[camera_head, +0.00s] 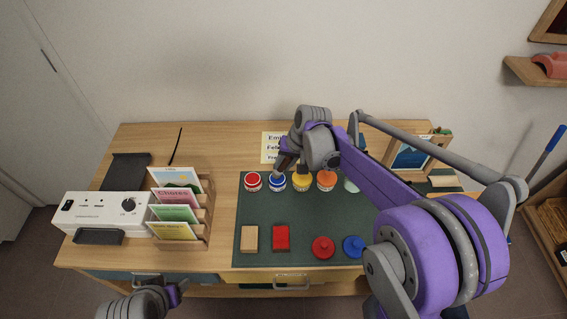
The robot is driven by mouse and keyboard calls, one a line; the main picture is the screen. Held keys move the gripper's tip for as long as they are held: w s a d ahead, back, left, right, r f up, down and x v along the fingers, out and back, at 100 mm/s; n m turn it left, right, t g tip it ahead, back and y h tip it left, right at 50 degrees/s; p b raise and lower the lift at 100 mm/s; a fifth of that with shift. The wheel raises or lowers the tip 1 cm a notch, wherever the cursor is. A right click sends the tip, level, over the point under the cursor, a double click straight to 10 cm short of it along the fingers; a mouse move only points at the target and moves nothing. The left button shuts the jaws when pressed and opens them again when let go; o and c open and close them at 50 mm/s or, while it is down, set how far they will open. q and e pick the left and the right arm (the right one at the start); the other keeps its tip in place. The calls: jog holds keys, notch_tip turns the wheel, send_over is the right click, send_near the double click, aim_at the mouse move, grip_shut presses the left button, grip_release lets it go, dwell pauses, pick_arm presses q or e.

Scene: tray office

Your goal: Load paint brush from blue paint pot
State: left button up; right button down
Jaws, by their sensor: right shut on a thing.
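The blue paint pot (275,184) stands on the dark green mat (262,213), second from the left in a row of pots. My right gripper (284,168) is just above and behind it, pointing down. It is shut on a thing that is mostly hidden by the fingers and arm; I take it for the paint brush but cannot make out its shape. I cannot tell whether its tip touches the paint. My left gripper (177,293) is low at the left, before the table's front edge. Its fingers are too small and dark to tell open from shut.
A red pot (253,182), yellow pot (302,184) and orange pot (326,181) flank the blue one. Blocks and round lids lie on the mat's front. A card rack (207,215) and white device (104,215) stand at left. A picture frame (413,157) stands back right.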

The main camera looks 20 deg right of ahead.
jog(key=shift+f+b, duration=0.45)
jog(key=shift+f, duration=0.2)
dwell(1.7)
jog(key=shift+r, duration=0.1)
jog(key=shift+r+p, duration=2.15)
jog(key=shift+r, duration=1.3)
jog(key=shift+f, duration=0.1)
